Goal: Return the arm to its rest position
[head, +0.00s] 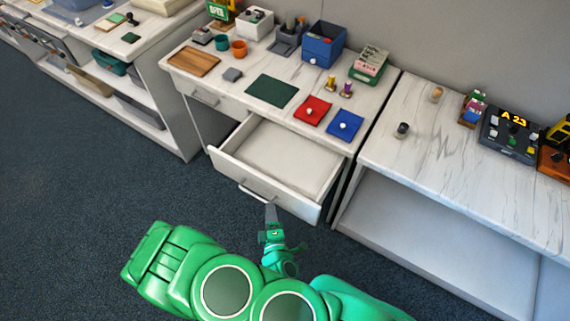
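My green arm reaches up from the bottom of the head view. My gripper (272,216) is at the front of an open drawer (282,160), close to the drawer's metal handle (258,192). The gripper is small in the picture and seen from behind. I cannot tell whether its fingers are open or shut, or whether they touch the handle. The drawer is pulled out from the middle counter, and its inside looks empty.
The middle counter (232,93) holds a green mat (272,90), a red mat (312,110), a blue mat (345,125) and a blue bin (323,44). A right counter (450,152) and left shelves (150,112) stand beside it. The carpet (70,200) at left is clear.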

